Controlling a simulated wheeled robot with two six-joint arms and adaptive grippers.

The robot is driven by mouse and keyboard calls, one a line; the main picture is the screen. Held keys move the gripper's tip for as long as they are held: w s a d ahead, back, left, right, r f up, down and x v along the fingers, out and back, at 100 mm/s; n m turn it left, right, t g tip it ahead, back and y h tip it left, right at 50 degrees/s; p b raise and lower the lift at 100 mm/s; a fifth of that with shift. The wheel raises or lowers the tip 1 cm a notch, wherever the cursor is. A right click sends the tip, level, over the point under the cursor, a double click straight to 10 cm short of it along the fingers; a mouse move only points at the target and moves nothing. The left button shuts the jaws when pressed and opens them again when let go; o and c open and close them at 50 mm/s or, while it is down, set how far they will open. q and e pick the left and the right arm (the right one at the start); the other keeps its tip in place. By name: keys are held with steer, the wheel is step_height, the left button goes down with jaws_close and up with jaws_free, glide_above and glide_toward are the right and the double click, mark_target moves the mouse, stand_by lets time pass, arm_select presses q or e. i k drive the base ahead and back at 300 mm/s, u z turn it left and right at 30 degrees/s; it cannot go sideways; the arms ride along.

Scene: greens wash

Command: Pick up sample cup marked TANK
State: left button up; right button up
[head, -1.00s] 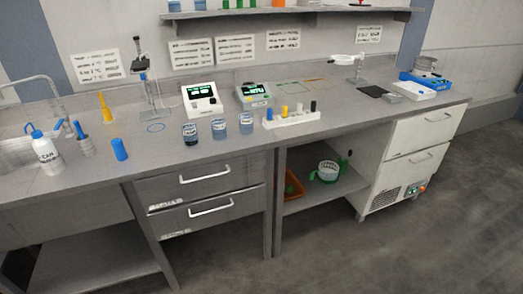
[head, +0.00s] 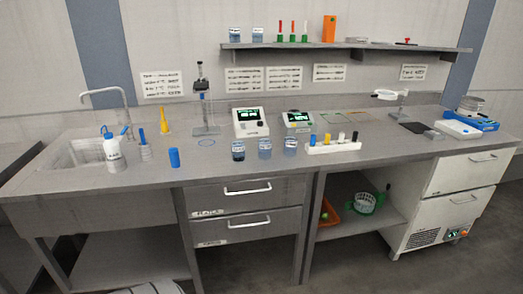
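Three small sample cups stand upright in a row near the front edge of the bench. They are the left cup (head: 238,151), the middle cup (head: 265,149) and the right cup (head: 290,147). Each looks bluish with a pale label band, and the left one looks darker. The lettering is too small to read, so I cannot tell which is marked TANK. More cups, a left one (head: 234,35) and one beside it (head: 257,35), stand on the wall shelf. Neither of my grippers shows in the head view.
A white rack (head: 333,147) with coloured pieces stands right of the cups. Two meters, one left (head: 251,123) and one right (head: 298,122), stand behind them. A blue cylinder (head: 174,158), a white bottle (head: 114,154) and a sink (head: 82,153) are to the left.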

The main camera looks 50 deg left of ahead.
mark_target(238, 152)
steer(key=z, duration=0.05)
steer(key=i, duration=1.65)
steer(key=u, duration=0.65)
steer(key=i, duration=0.95)
steer(key=u, duration=1.45)
steer(key=i, duration=0.75)
steer(key=u, duration=0.7)
